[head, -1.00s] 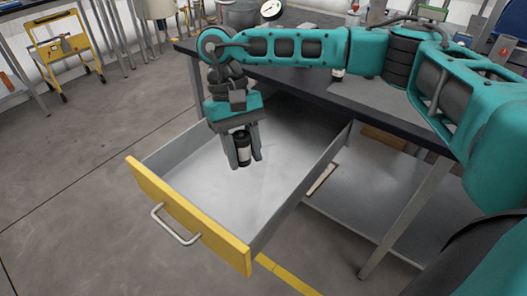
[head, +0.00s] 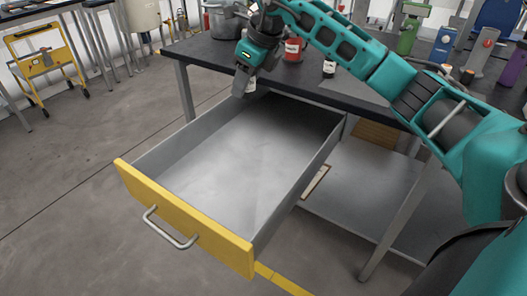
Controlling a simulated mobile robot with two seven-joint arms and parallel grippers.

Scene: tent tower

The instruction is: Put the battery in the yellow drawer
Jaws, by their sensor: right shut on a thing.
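The yellow drawer (head: 185,222) is pulled out from under the dark table. It has a yellow front with a metal handle and a grey inside, and the part of its floor that I see is bare. My right gripper (head: 246,88) is at the table's front edge, near the drawer's back end, with its fingers pointing down. It is shut on the battery (head: 251,86), a small dark cylinder with a white label. The fingers hide part of the battery. My left gripper is not in view.
A green bottle (head: 408,36) and other coloured items stand at the right. A yellow cart (head: 45,60) is at the far left.

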